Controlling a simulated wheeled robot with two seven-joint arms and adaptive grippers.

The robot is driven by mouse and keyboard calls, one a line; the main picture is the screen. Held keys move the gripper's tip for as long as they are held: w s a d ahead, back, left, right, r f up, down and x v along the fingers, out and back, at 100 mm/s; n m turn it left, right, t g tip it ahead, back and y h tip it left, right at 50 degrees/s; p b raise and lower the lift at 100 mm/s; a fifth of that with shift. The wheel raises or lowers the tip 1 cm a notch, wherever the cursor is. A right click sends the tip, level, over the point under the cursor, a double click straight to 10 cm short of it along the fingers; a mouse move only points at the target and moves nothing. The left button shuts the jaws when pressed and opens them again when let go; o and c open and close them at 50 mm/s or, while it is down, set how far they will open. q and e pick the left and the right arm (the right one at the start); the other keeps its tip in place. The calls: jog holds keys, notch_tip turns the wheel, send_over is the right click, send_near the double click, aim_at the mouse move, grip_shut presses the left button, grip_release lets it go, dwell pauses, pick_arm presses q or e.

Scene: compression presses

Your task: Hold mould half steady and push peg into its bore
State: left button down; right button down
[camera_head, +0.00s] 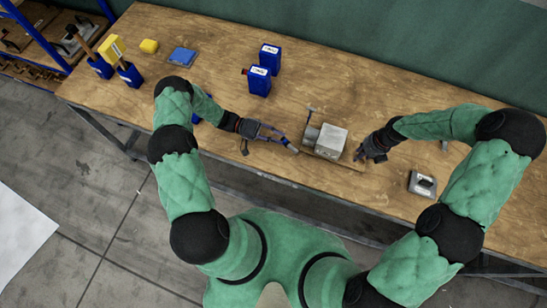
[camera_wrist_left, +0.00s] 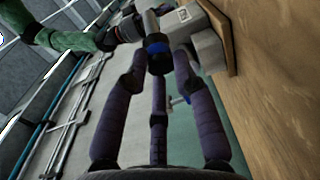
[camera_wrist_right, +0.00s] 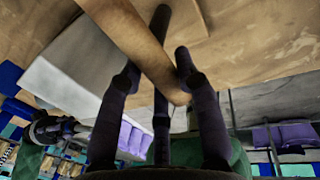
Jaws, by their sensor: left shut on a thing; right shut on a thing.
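The mould half, a grey block (camera_head: 331,141) with a round boss on its left side, sits on a thin wooden board (camera_head: 350,164) near the table's front edge. My left gripper (camera_head: 289,146) is just left of it, shut on a dark peg with a blue band (camera_wrist_left: 158,60). The peg points towards the block (camera_wrist_left: 208,48); whether its tip is in the bore is hidden. My right gripper (camera_head: 364,152) is right of the block. In the right wrist view, its fingers close around a tan wooden strip (camera_wrist_right: 150,50), seemingly the board's edge, beside the grey block (camera_wrist_right: 65,80).
A small T-shaped tool (camera_head: 311,109) stands behind the block. Two blue containers (camera_head: 259,81) stand further back. A grey item with a dark handle (camera_head: 422,184) lies at the right. Blue holders (camera_head: 131,75) and a blue pad (camera_head: 183,56) are at the left. The back middle is clear.

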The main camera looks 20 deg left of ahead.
pick_arm(q)
jog(key=w+a+n+t, duration=0.1)
jog(key=w+a+t, duration=0.1)
jog(key=w+a+f+n+t, duration=0.1)
jog(key=w+a+n+t, duration=0.1)
jog(key=w+a+n+t+y, duration=0.1)
jog(key=w+a+t, duration=0.1)
jog(key=shift+w+a+f+t, duration=0.2)
jog(key=shift+t, duration=0.1)
jog(key=shift+w+a+n+t+y, duration=0.25)
jog(key=shift+a+n+t+y, duration=0.05)
jog(key=shift+a+n, duration=0.1)
jog(key=shift+a, duration=0.15)
jog(key=shift+s+d, duration=0.1)
jog(key=shift+d, duration=2.85)
jog(key=shift+d, duration=2.8)
jog(key=c, duration=0.9)
grip_release()
